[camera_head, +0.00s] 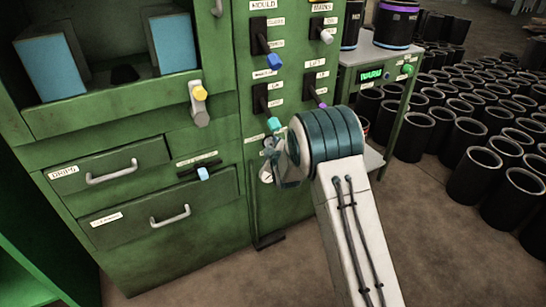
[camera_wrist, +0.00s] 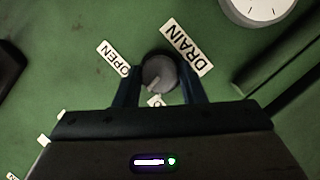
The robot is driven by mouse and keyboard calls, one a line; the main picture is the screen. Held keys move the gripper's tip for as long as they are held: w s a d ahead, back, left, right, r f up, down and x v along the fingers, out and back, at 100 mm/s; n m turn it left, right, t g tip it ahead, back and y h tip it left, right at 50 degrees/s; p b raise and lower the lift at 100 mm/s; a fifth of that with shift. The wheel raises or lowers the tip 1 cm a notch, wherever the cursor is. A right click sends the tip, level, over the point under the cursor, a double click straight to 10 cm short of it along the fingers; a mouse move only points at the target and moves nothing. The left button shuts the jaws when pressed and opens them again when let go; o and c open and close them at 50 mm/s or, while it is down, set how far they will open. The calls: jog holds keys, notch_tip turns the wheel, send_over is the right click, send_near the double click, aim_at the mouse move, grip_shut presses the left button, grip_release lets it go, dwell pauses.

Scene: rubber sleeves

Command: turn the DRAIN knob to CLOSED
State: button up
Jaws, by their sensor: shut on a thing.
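The DRAIN knob (camera_wrist: 158,72) is a small round grey knob on the green panel in the wrist view. A light pointer mark on it faces down and slightly left in that view. The DRAIN label (camera_wrist: 188,47) is at its upper right and the OPEN label (camera_wrist: 114,58) at its upper left. A third label (camera_wrist: 154,100) below the knob is mostly hidden. My gripper (camera_wrist: 160,86) has one finger on each side of the knob and is shut on it. In the head view my gripper (camera_head: 270,152) is at the cabinet front and hides the knob.
A round white gauge (camera_wrist: 258,6) is close by at the upper right in the wrist view. Levers with blue (camera_head: 274,61), white (camera_head: 326,37) and teal (camera_head: 273,124) tips stick out above my gripper. Drawers (camera_head: 110,168) are to the left. Black sleeves (camera_head: 470,165) crowd the floor at right.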

jog(key=shift+a+f+n+t+b, duration=0.15)
jog(key=shift+n+t+b, duration=0.6)
jog(key=shift+n+b, duration=0.9)
jog(key=shift+f+n+t+b, duration=0.1)
jog(key=shift+n+t+b, duration=0.65)
jog(key=shift+n+b, duration=0.85)
jog(key=o, duration=1)
jog(key=shift+s, duration=0.1)
jog(key=p+v, duration=0.3)
jog(key=v, duration=1)
jog(key=shift+s, duration=0.4)
jog(key=shift+a, duration=0.1)
